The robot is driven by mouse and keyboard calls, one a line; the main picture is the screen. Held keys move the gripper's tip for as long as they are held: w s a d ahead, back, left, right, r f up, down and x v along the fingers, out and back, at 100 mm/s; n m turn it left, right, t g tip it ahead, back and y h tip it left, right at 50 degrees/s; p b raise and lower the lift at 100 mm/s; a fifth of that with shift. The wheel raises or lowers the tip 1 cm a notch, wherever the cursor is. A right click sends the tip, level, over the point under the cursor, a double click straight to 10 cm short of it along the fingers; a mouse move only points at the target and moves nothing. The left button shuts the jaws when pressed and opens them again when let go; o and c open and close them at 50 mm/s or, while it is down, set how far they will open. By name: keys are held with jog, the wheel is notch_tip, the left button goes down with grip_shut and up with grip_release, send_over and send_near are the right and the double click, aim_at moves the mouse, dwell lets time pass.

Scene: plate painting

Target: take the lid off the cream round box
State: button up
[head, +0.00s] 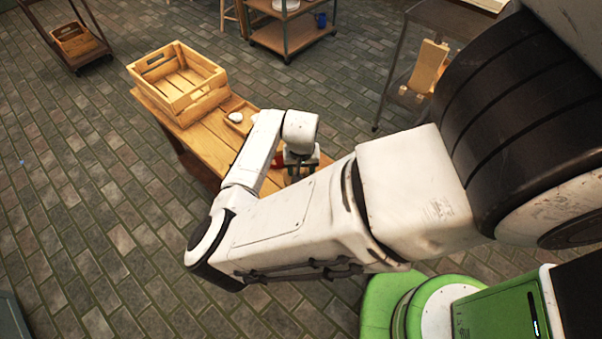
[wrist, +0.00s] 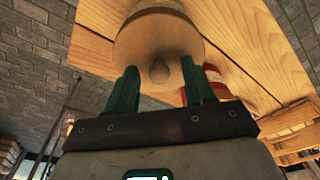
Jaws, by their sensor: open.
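The cream round box (wrist: 160,30) shows in the wrist view at the top middle, against the wooden table. A small knob-like bump (wrist: 158,71) shows on its near face, which looks like its lid; the seam between lid and box is not clear. My gripper (wrist: 159,65) is open, with one green finger to each side of the knob. I cannot tell whether the fingers touch anything. In the head view my gripper (head: 301,163) is over the near end of the table, and my arm hides the box there.
A red and white item (wrist: 214,77) stands close behind my right finger. The wooden table (head: 203,133) also holds a slatted crate (head: 205,98), a small tray (head: 243,125) and a white rounded item (head: 235,117). Shelved carts stand farther off on the brick floor.

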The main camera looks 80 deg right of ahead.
jog(key=shift+c, duration=0.3)
grip_shut()
dwell(0.3)
